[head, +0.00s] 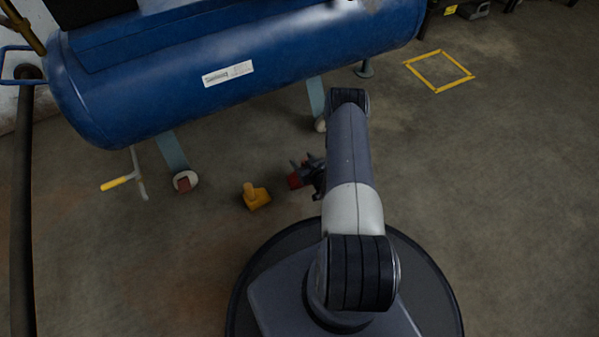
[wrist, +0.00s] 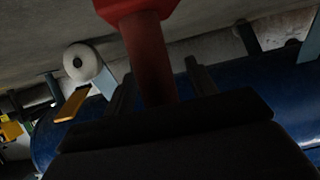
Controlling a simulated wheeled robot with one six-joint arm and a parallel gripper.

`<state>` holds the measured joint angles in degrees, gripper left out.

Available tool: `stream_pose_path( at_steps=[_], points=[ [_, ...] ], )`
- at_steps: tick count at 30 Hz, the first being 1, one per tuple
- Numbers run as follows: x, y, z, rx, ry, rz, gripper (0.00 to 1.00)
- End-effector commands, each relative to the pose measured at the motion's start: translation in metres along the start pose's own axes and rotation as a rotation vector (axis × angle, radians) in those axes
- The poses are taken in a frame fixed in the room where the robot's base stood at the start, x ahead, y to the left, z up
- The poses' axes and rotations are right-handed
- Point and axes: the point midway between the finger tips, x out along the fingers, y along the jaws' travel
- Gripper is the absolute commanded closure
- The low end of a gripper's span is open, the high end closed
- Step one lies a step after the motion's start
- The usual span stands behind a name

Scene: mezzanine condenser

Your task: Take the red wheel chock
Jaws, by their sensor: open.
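The red wheel chock (head: 295,181) is on the floor in front of the blue tank in the head view, partly hidden by my gripper (head: 309,177). In the wrist view the red chock (wrist: 150,55) fills the top middle: a wide red block with a round red post running down toward my gripper (wrist: 158,82). The two dark fingers stand apart, one on each side of the post. Gaps show beside the post, so the fingers look open around it and not closed on it. The post's lower end is hidden behind the gripper body.
A yellow chock (head: 257,197) lies left of the red one. The blue tank (head: 240,70) stands behind on legs, with white wheels such as the left one (head: 185,180). A yellow-handled bar (head: 120,183) is near its left leg. Floor to the right is clear, with a yellow square (head: 440,71).

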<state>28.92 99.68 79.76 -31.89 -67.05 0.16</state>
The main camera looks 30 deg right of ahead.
Motion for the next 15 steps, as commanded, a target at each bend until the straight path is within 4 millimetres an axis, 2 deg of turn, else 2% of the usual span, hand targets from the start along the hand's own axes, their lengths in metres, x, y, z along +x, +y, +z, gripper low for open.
stream_pose_path(
  at_steps=[2,15],
  points=[
    [0.0,-0.0001,0.0,0.0,0.0,0.0,0.46],
    [0.0002,-0.0001,-0.0002,0.0,0.0,0.0,0.82]
  ],
)
